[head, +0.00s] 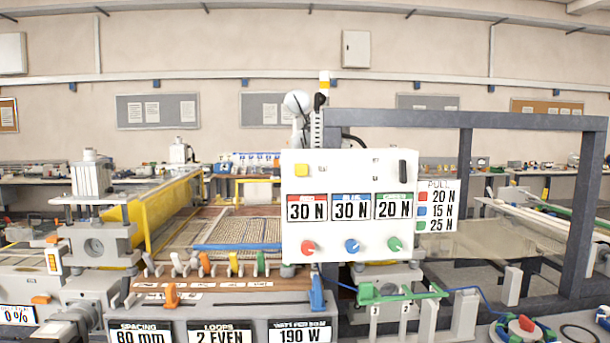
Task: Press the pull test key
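A white control panel (340,247) stands upright in the middle of the head view. A black upright part (403,171) is at the panel's upper right. Three displays read red 30 N (307,208), blue 30 N (350,208) and green 20 N (393,207). Below them are a red knob (308,247), a blue knob (352,246) and a green knob (394,244). Neither of my grippers is in view.
A PULL card (437,204) beside the panel lists red 20 N, blue 15 N, green 25 N. Coloured levers (233,262) line the console below left. Displays there read 80 mm, 2 EVEN and 190 W. A dark frame (470,119) spans the right. A red-topped button (526,323) is at lower right.

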